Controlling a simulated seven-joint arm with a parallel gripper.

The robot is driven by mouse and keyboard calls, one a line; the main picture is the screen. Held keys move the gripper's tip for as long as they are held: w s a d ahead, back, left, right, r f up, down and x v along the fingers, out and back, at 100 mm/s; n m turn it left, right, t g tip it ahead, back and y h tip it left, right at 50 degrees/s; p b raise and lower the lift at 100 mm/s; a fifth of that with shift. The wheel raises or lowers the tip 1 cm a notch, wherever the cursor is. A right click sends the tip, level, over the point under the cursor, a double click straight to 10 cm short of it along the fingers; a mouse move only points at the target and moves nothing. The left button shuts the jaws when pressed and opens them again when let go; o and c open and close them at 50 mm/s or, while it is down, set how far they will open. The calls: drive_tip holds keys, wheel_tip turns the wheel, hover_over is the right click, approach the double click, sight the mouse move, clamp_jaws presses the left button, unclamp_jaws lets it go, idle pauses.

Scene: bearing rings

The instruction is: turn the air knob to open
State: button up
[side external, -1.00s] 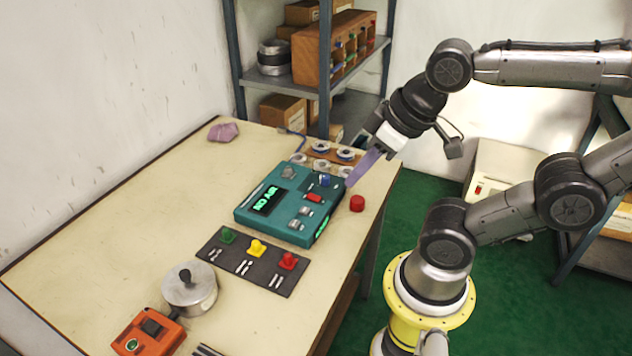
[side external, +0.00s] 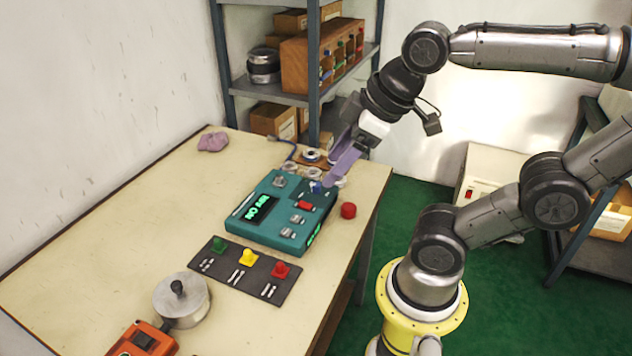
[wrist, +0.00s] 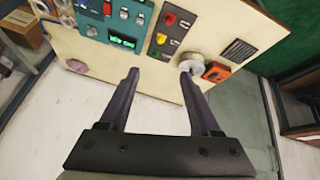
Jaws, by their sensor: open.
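A teal control box (side external: 240,222) lies on the table with a green lit display (side external: 262,209). It carries a blue knob (side external: 316,187), several grey knobs such as one at its far corner (side external: 279,181), and a red switch (side external: 305,206). I cannot read which knob is the air knob. My gripper (side external: 328,180) is open and points down at the box's far right corner, close to the blue knob; I cannot tell whether it touches. In the wrist view the open, empty fingers (wrist: 160,72) show below the box (wrist: 115,20), which is cut by the top edge.
A dark plate (side external: 232,278) with green, yellow and red knobs lies in front of the box. A red cylinder (side external: 348,210) stands right of it. A lidded metal pot (side external: 181,299) and an orange device (side external: 143,340) are nearer. Small round parts (side external: 311,156) lie behind.

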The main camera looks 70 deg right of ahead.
drive_tip(key=w+d+r+n+g, duration=0.1)
drive_tip(key=w+d+r, duration=0.15)
drive_tip(key=w, duration=0.45)
drive_tip(key=m+g, duration=0.2)
drive_tip(key=g, duration=0.3)
hover_over(316, 183)
wheel_tip(316, 183, down, 16)
drive_tip(key=r, duration=0.1)
wheel_tip(316, 183, down, 14)
drive_tip(key=shift+a+f, duration=0.1)
clamp_jaws()
